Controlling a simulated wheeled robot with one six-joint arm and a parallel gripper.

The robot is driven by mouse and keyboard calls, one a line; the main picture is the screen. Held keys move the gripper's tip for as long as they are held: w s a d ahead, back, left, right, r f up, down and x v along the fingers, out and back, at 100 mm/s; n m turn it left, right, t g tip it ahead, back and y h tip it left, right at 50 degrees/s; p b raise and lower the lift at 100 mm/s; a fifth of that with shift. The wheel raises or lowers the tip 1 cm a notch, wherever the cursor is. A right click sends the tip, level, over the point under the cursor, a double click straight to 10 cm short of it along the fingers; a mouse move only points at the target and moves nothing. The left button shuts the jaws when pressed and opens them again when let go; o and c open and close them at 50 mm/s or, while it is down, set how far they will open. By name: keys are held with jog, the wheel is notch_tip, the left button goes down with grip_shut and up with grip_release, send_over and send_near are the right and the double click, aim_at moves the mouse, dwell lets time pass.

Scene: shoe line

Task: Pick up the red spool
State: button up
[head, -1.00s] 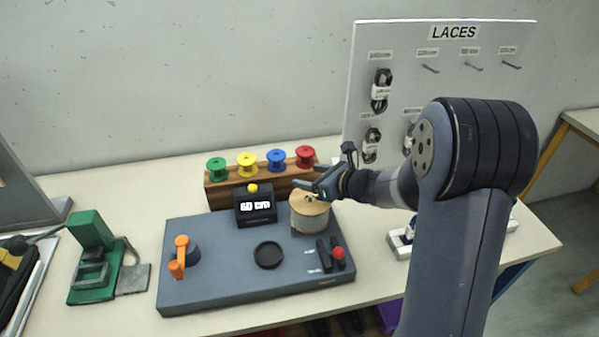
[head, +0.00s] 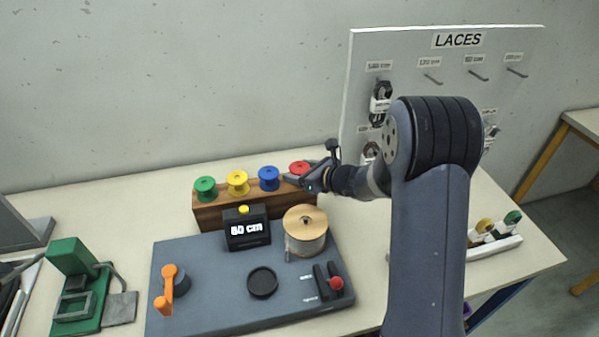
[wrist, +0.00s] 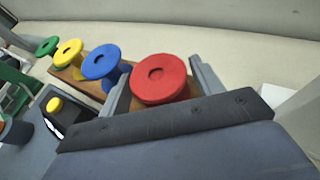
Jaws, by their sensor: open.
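The red spool (head: 299,167) stands at the right end of a row of spools on a wooden rack. In the wrist view the red spool (wrist: 158,80) sits upright between the two fingers of my gripper (wrist: 160,88), one finger on each side of it. My gripper (head: 310,178) is open. In the head view it is at the rack's right end and hides part of the red spool. The spool's lower part is hidden in the wrist view, and I cannot tell whether a finger touches it.
Blue (head: 269,179), yellow (head: 238,183) and green (head: 205,189) spools stand to the left on the wooden rack (head: 215,213). A grey machine base (head: 215,290) with a display (head: 248,229) and a wooden-topped drum (head: 305,235) is in front. A LACES board (head: 362,90) stands behind right.

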jog(key=c, duration=0.7)
jog(key=shift+r, duration=0.15)
jog(key=shift+c, duration=0.2)
